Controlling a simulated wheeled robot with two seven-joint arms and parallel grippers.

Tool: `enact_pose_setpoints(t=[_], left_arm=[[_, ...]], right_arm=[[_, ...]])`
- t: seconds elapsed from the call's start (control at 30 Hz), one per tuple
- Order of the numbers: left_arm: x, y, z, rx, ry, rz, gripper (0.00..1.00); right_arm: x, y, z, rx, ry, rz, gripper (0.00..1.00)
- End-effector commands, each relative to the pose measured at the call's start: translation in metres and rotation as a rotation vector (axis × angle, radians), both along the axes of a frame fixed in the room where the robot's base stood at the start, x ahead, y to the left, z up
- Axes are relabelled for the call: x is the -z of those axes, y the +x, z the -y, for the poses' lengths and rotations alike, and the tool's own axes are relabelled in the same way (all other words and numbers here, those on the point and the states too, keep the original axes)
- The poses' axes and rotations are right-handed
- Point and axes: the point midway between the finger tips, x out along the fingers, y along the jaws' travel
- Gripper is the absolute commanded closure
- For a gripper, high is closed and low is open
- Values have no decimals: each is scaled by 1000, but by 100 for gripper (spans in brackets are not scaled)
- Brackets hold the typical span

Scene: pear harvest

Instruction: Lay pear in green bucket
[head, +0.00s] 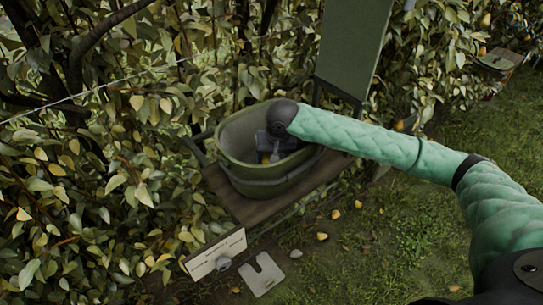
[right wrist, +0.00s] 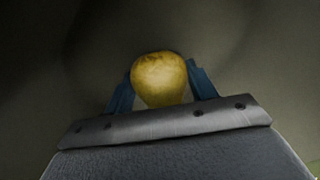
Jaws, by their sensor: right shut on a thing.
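The green bucket (head: 238,142) stands on a wooden shelf in the middle of the head view. My right arm comes in from the right and reaches over the bucket's rim, with my right gripper (head: 269,158) down inside the bucket. In the right wrist view the yellow pear (right wrist: 160,78) sits between the two blue fingers of the right gripper (right wrist: 161,88), which are shut on it. Dull, plain bucket surface fills the background there. I cannot tell whether the pear touches the bucket floor. My left gripper is not in view.
The wooden shelf (head: 240,205) carries the bucket, with a green upright panel (head: 352,45) behind it. Dense leafy hedge surrounds the left and back. A pale board (head: 215,254) and plate (head: 262,274) are in front. Several fallen pears lie on the grass (head: 390,235) at right.

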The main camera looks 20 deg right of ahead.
Motion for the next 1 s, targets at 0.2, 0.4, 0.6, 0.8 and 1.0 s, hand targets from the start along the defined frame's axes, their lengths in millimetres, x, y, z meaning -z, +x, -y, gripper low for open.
enact_pose_setpoints(t=[0.2, 0.4, 0.6, 0.8, 1.0], left_arm=[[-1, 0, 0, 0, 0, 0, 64], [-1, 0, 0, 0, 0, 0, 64], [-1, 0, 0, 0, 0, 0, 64], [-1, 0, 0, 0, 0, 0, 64], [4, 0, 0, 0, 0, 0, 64]], right_arm=[[2, 0, 0, 0, 0, 0, 70], [4, 0, 0, 0, 0, 0, 70], [4, 0, 0, 0, 0, 0, 19], [4, 0, 0, 0, 0, 0, 19], [-1, -1, 0, 0, 2, 2, 19]])
